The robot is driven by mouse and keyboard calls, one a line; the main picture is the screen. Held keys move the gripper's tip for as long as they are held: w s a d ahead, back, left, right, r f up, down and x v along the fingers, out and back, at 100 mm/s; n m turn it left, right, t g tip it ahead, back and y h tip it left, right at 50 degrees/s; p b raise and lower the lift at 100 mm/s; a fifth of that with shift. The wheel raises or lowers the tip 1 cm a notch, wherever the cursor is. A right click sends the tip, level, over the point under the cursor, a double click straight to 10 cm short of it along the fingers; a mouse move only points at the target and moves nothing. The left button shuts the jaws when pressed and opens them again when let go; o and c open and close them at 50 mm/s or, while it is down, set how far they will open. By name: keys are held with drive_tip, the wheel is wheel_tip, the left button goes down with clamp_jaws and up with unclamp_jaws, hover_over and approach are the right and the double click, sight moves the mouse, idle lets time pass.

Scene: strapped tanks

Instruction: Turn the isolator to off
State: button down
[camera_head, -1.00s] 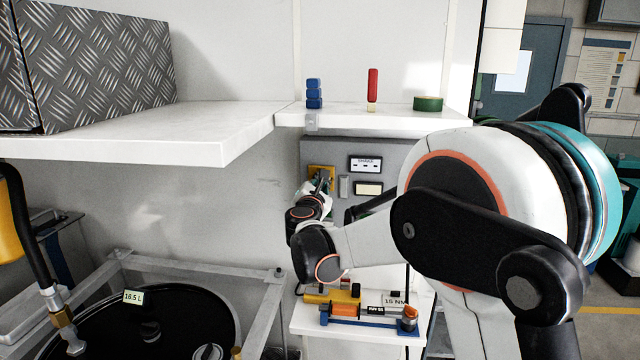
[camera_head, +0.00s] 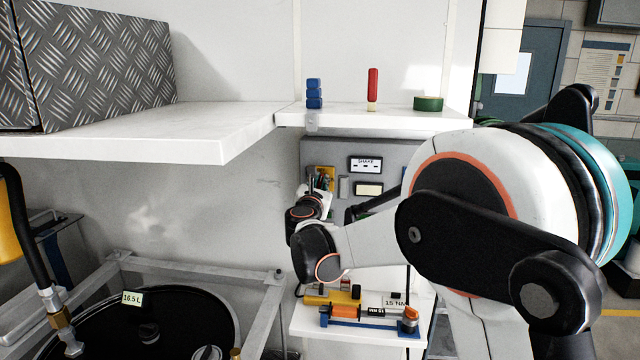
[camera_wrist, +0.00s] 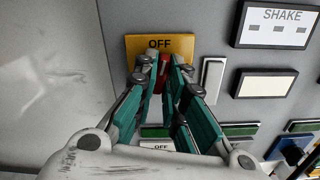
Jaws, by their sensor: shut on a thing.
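The isolator has a yellow plate (camera_wrist: 186,45) marked OFF at its top and a red handle (camera_wrist: 164,72). In the wrist view my gripper (camera_wrist: 161,64) is shut on the red handle, with a teal-lined finger on each side. The visible red part stands roughly upright just below the OFF mark; the fingers hide much of it. In the head view my gripper (camera_head: 323,184) is at the grey panel (camera_head: 390,152), largely covering the yellow plate (camera_head: 314,171).
Right of the isolator are a pale upright bar (camera_wrist: 212,80), a SHAKE display (camera_wrist: 281,24) and a blank plate (camera_wrist: 265,84). A white shelf (camera_head: 390,117) overhangs the panel. A small bench (camera_head: 330,335) with tools stands below, and a black tank (camera_head: 190,310) is lower left.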

drive_tip(key=shift+n, duration=0.7)
drive_tip(key=c, duration=1.6)
unclamp_jaws()
drive_tip(key=shift+n, duration=0.4)
drive_tip(key=shift+o, duration=0.2)
drive_tip(key=s+a, duration=0.1)
drive_tip(key=s, duration=0.6)
drive_tip(key=shift+s+a+b, duration=0.25)
drive_tip(key=shift+s+b, duration=0.1)
drive_tip(key=shift+s, duration=0.05)
drive_tip(key=o, duration=0.6)
drive_tip(key=shift+c, duration=0.2)
